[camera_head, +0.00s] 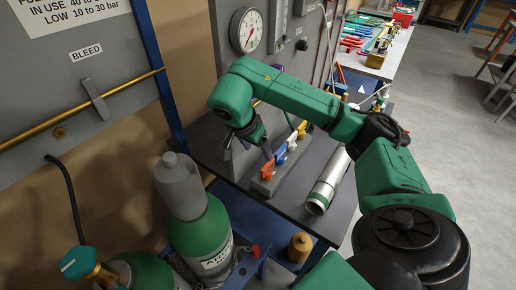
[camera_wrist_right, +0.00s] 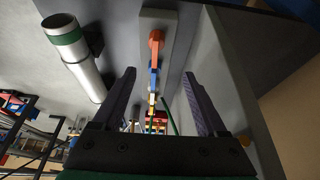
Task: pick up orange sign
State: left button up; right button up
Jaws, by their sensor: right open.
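The only sign-like orange thing that I can make out is an orange piece (camera_head: 267,169) at the near end of a grey block on the dark bench; its exact shape is unclear. It also shows in the right wrist view (camera_wrist_right: 156,38), at the upper end of a row of coloured pieces. My right gripper (camera_head: 246,147) is open and empty, above and to the left of the orange piece in the head view. In the right wrist view, its dark fingers (camera_wrist_right: 159,74) stand either side of the row, with the orange piece beyond their tips. My left gripper is not in view.
Blue and white pieces (camera_head: 281,155) follow the orange one along the block. A silver cylinder (camera_head: 327,182) lies to the right on the bench. A green gas bottle (camera_head: 203,239) stands at the near left. A grey panel with a gauge (camera_head: 247,30) rises behind.

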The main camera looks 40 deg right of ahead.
aim_at(267, 165)
jog(key=p+x, duration=0.1)
jog(key=x, duration=0.2)
jog(key=p+x, duration=0.1)
jog(key=x, duration=0.2)
jog(key=p+x, duration=0.1)
jog(key=x, duration=0.2)
jog(key=shift+s+d+f, duration=0.2)
jog(key=shift+s, duration=0.15)
jog(key=shift+x, duration=1.15)
jog(key=shift+s+d+f, duration=0.1)
jog(key=shift+s+f, duration=0.05)
jog(key=shift+f, duration=0.05)
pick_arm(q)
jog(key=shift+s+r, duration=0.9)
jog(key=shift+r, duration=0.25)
pick_arm(e)
grip_shut()
